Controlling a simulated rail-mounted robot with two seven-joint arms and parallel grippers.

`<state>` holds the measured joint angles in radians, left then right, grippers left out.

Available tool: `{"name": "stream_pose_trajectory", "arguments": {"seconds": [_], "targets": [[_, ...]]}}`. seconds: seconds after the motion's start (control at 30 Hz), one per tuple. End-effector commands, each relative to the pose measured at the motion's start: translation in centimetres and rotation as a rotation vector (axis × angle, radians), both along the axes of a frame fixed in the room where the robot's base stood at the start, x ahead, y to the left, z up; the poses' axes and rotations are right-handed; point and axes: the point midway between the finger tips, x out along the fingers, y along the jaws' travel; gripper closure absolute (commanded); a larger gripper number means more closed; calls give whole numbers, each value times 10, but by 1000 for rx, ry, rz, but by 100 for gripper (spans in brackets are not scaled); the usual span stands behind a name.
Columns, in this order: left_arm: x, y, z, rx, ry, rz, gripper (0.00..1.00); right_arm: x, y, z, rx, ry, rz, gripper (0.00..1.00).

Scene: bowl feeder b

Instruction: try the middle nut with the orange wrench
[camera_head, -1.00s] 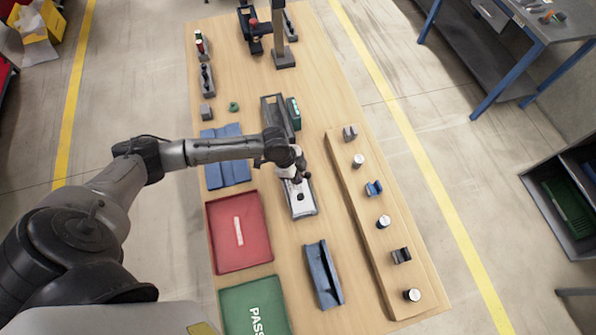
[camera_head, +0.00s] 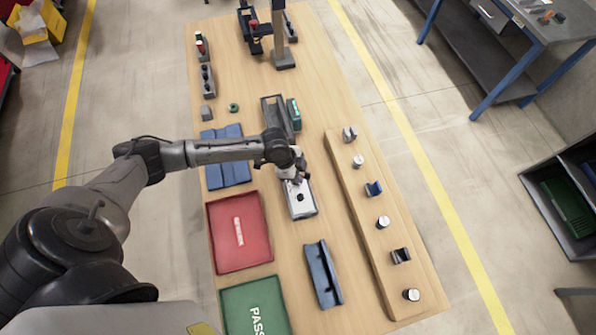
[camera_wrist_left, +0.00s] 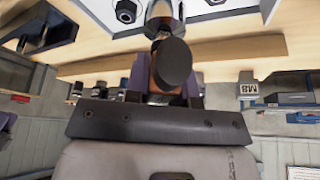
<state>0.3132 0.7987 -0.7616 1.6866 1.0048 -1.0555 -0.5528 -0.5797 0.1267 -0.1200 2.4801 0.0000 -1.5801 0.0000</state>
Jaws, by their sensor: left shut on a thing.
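My left gripper (camera_head: 295,180) is over the far end of a pale plate (camera_head: 303,210) on the table. In the left wrist view its fingers (camera_wrist_left: 165,88) are shut on the orange wrench (camera_wrist_left: 160,72), of which a brownish-orange part and a dark round end show. A shiny metal socket (camera_wrist_left: 163,14) lies beyond it, towards the pale plate. A dark nut (camera_wrist_left: 125,11) shows to its left, and part of another nut shows to its right. The middle nut is hidden behind the socket; I cannot tell whether they touch. The right gripper is not in view.
A red tray (camera_head: 212,225) and a green tray (camera_head: 232,295) lie left of the plate. A blue channel-shaped holder (camera_head: 323,275) is in front. A wooden rail (camera_head: 372,222) with several holders and pale-topped cylinders runs along the right. Bare table lies between.

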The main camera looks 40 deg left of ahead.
Motion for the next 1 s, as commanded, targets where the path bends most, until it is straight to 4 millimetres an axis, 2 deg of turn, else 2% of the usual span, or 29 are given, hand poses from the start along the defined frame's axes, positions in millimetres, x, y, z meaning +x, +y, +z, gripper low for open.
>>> {"name": "stream_pose_trajectory", "arguments": {"seconds": [1.0], "targets": [[0,0,-11,0,0,0,100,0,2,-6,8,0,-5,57]]}}
